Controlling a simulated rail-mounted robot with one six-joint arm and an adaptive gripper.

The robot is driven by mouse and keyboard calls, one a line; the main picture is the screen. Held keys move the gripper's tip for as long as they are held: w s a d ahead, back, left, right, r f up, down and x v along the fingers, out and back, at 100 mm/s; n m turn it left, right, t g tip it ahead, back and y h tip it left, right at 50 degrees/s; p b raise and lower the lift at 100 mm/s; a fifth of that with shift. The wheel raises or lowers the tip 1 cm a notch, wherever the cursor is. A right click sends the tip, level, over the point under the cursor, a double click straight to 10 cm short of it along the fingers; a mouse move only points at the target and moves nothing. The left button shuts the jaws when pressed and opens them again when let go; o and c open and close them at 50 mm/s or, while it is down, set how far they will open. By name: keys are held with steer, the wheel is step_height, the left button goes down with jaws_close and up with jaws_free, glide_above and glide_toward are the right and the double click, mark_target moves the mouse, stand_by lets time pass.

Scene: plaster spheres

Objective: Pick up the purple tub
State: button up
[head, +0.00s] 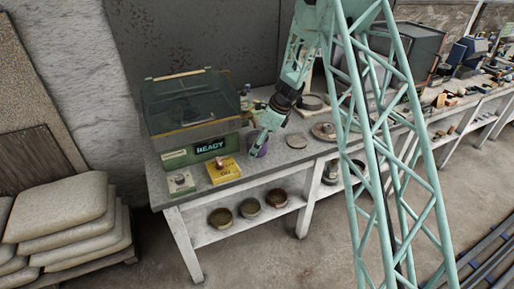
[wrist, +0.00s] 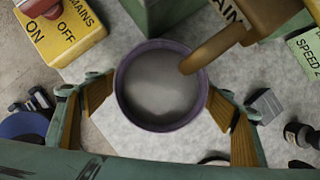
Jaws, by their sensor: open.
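The purple tub (wrist: 168,128) is a round, open vessel with a purple rim and a grey inside, seen from above in the middle of the wrist view. My gripper (wrist: 163,100) is open, with one tan-padded finger on the left of the tub and one on the right. I cannot tell whether either pad touches the wall. A brown bar (wrist: 215,48) overlaps the upper right of the rim in the picture. In the head view, a bit of the purple tub (head: 260,149) shows at my gripper (head: 258,143) on the bench; the rest is hidden.
A yellow switch box (wrist: 65,32) is up and left of the tub; it also shows in the head view (head: 223,170). A flat brown disc (head: 296,141) lies right of the tub. Several round tins (head: 249,207) sit on the lower shelf.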

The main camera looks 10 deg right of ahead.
steer(key=shift+c, duration=0.6)
steer(key=c, duration=1.4)
steer(key=shift+r, duration=0.3)
